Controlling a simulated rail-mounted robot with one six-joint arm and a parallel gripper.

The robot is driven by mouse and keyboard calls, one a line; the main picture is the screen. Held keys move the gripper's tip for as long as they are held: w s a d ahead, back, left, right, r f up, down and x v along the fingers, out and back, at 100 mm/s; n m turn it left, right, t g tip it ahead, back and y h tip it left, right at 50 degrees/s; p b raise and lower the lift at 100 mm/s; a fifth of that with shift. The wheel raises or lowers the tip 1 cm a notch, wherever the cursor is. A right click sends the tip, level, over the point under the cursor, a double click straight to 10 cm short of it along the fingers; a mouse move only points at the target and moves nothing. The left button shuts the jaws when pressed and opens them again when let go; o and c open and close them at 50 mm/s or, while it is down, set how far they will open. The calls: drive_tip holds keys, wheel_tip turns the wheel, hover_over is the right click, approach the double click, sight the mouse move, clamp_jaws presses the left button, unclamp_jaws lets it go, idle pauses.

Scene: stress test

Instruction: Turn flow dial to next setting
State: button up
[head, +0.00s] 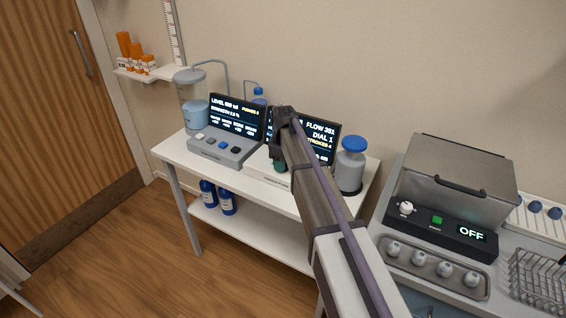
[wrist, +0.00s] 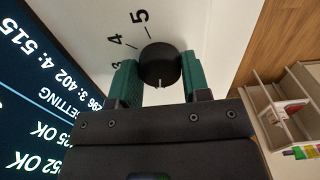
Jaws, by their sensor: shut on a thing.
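The flow dial (wrist: 160,63) is a round black knob on a white panel, with 3, 4 and 5 printed beside it in the wrist view. A short white mark on it points toward the bottom of that view. My gripper (wrist: 160,72) is shut on the dial, one green pad on each side. In the head view my gripper (head: 280,164) is at the front of the flow unit (head: 262,175), and my arm hides the dial. The flow screen (head: 321,136) behind it reads FLOW 351, DIAL 1; part of it is hidden.
A grey console with buttons (head: 222,149) and a screen (head: 237,117) stands left on the white table. A clear tank (head: 193,112) is behind it. A grey bottle with a blue cap (head: 350,168) stands close right of my arm. A grey lidded machine (head: 455,185) reads OFF.

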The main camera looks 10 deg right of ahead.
drive_tip(key=o, duration=0.9)
wheel_tip(320, 180, up, 11)
drive_tip(key=p, duration=1.1)
drive_tip(key=shift+f, duration=0.1)
drive_tip(key=s+m, duration=0.3)
drive_tip(key=s, duration=0.7)
drive_tip(key=s+m, duration=0.3)
drive_tip(key=s, duration=0.6)
drive_tip(key=s+m, duration=0.3)
drive_tip(key=s, duration=0.7)
drive_tip(key=shift+s+m, duration=0.35)
drive_tip(key=shift+m, duration=0.05)
